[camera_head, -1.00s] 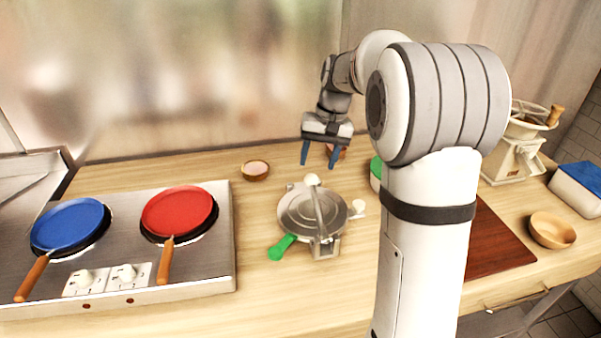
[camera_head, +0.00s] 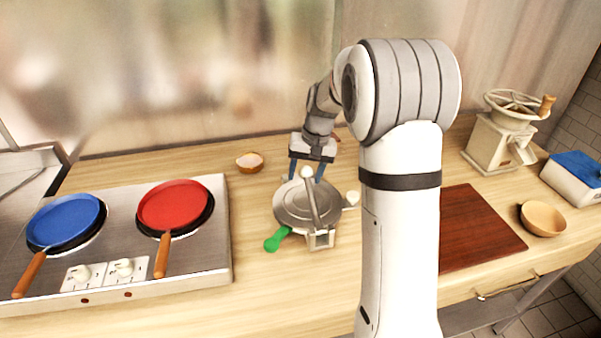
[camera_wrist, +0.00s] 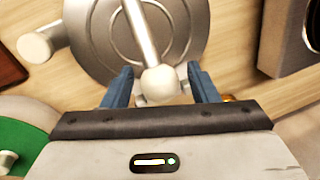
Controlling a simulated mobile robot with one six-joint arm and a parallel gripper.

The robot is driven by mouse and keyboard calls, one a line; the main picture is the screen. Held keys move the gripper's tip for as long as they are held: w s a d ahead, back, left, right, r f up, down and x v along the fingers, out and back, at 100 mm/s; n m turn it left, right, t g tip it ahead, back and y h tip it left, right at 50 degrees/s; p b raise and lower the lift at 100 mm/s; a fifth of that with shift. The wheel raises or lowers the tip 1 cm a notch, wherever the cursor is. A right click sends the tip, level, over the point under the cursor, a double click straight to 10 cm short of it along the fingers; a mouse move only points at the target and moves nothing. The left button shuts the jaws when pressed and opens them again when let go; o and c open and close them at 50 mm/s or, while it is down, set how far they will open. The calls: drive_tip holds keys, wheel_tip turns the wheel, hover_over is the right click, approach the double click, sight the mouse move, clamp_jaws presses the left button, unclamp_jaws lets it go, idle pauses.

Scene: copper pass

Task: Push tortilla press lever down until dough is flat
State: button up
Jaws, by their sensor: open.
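The round metal tortilla press (camera_head: 290,208) stands on the wooden counter. Its lever (camera_head: 313,203) runs across the top plate and ends in a white ball knob (camera_head: 307,173) at the far side. My gripper (camera_head: 306,175) points down at the far side of the press, open. In the wrist view the knob (camera_wrist: 160,82) shows between the two blue fingers, with gaps on both sides. I see no dough; whether any lies between the plates is hidden.
A cooktop (camera_head: 215,265) with a blue pan (camera_head: 65,220) and a red pan (camera_head: 172,205) is at left. A small bowl (camera_head: 250,166) sits behind the press. A dark red board (camera_head: 480,232), a wooden bowl (camera_head: 543,218) and a grinder (camera_head: 495,143) are at right.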

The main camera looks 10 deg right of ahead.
clamp_jaws()
drive_tip(key=shift+s+r, duration=0.1)
drive_tip(key=shift+r, duration=0.25)
unclamp_jaws()
idle(0.4)
drive_tip(key=shift+s+d+r+b, duration=0.1)
drive_tip(key=shift+d+r, duration=0.15)
drive_tip(key=shift+r, duration=1)
drive_tip(key=shift+d+r+b, duration=0.15)
drive_tip(key=shift+d+r, duration=0.1)
drive_tip(key=shift+r, duration=1.05)
drive_tip(key=shift+s+d+r+b, duration=0.1)
drive_tip(key=shift+d+r, duration=0.15)
drive_tip(key=shift+r, duration=1)
